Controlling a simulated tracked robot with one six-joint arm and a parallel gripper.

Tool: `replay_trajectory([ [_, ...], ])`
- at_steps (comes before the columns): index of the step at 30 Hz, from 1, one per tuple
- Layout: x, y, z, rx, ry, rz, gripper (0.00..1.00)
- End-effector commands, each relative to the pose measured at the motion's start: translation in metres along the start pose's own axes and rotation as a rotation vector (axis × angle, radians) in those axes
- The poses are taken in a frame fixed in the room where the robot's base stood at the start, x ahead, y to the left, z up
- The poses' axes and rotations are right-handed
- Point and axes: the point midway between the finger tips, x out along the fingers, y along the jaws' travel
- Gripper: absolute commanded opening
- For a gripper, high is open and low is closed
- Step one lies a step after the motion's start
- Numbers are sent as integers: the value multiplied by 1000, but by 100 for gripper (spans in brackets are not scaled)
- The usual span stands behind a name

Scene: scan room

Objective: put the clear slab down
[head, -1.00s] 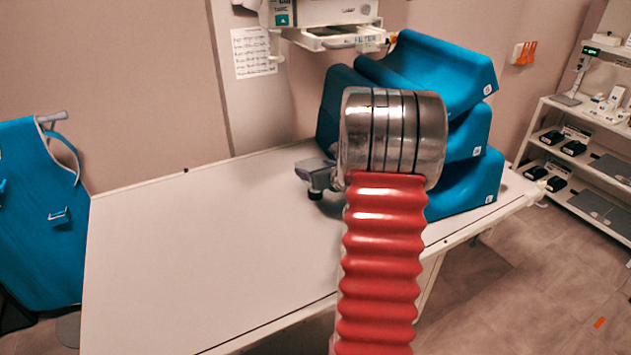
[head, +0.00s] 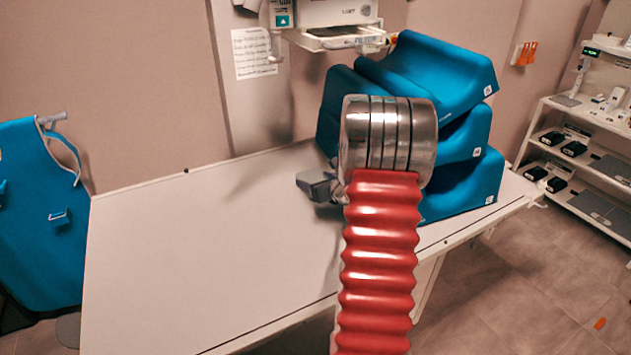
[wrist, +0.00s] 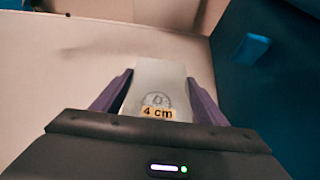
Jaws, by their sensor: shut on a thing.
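The clear slab (wrist: 158,88) shows in the wrist view as a pale, see-through plate with a "4 cm" label and a round mark. My gripper (wrist: 161,78) has purple fingers shut on its two sides. The slab points away from the camera, over the pale table top (wrist: 60,85). I cannot tell whether it touches the table. In the head view my arm hides the slab and the fingers; only a grey part of my wrist shows left of the metal joint, over the table (head: 190,245).
Stacked blue cushions (head: 455,140) stand at the table's right end, close to my arm. Equipment (head: 325,15) hangs on the back wall above the table. A blue apron (head: 40,220) hangs at the left. The table's left and middle are clear.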

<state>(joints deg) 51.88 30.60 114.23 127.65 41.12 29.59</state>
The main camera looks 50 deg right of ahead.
Motion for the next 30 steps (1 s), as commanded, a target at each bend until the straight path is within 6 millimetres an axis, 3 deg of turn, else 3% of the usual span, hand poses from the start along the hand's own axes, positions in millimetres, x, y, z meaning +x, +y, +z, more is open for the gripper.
replay_trajectory([
  [4, 1, 0, 0, 0, -3, 0, 28],
  [5, 1, 0, -1, 0, 0, 0, 68],
  [12, 0, 0, -1, 0, 0, 0, 85],
  [22, -1, -1, 1, 0, -1, -1, 85],
  [30, -26, -1, 2, 0, -2, -2, 85],
])
